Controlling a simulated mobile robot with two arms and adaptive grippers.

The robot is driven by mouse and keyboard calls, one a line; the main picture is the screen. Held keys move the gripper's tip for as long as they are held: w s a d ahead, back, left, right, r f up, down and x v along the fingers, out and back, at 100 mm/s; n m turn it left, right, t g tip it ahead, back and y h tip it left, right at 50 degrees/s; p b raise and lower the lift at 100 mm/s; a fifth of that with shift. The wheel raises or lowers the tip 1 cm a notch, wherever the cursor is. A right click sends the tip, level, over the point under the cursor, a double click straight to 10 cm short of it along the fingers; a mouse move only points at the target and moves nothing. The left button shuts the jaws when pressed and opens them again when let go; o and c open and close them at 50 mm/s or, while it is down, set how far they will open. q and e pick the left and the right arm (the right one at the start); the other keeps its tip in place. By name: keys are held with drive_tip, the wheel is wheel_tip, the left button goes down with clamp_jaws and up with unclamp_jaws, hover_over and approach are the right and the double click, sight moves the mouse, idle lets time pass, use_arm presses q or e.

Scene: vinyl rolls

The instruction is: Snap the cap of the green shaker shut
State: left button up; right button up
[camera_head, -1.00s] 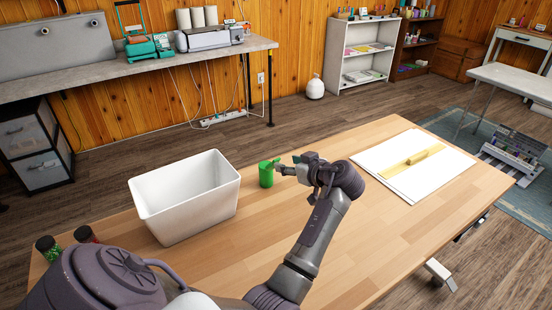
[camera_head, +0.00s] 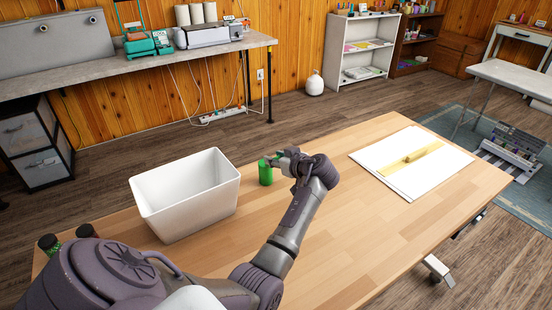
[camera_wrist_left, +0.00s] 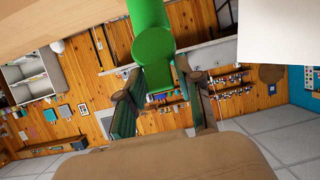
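The green shaker (camera_head: 265,174) stands upright on the wooden table, just right of the white bin. My left gripper (camera_head: 272,158) is at the top of the shaker, with its fingertips over the cap from the right. In the left wrist view the shaker (camera_wrist_left: 150,20) comes in from the top edge, with the round green cap part (camera_wrist_left: 155,70) towards my fingers. The two fingers (camera_wrist_left: 163,112) are spread to either side of the cap, with a gap between them. I cannot tell whether they touch it or how far the cap is closed. My right gripper is out of view.
The white bin (camera_head: 150,212) stands close left of the shaker. Dark-capped jars (camera_head: 48,244) stand at the table's left edge. A white board (camera_head: 445,172) with a yellow strip lies at the right. The table (camera_head: 375,250) between the arm and the board is clear.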

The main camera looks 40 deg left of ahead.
use_arm(q)
clamp_jaws()
